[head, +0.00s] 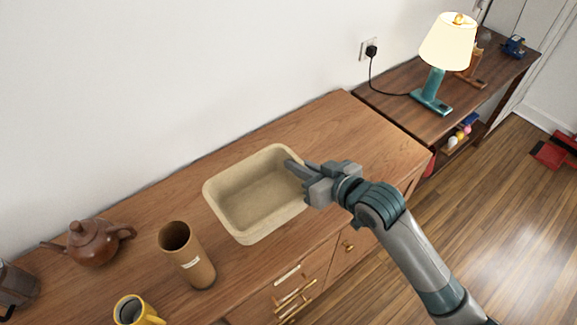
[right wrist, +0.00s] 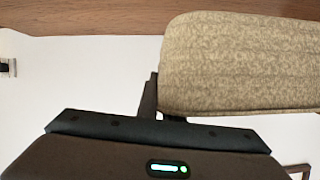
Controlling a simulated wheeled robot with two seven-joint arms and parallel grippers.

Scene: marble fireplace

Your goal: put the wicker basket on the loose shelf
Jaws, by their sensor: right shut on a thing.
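The wicker basket (head: 228,212) is a beige, rounded rectangular open tub over the wooden cabinet top (head: 335,130). It is upright and looks empty. My right gripper (head: 296,168) is shut on its right-hand rim, with one finger inside the basket. In the right wrist view the basket's woven wall (right wrist: 240,65) fills the upper right, beside the dark fingers (right wrist: 160,100). I cannot tell whether its base touches the cabinet top. I cannot pick out a loose shelf for certain. My left gripper is out of view.
A brown teapot (head: 95,241), a tall brown cup (head: 190,260) and a yellow mug (head: 136,312) stand left of the basket. A lit lamp (head: 436,85) stands on a side table (head: 400,108) at the right. The cabinet top behind the basket is clear.

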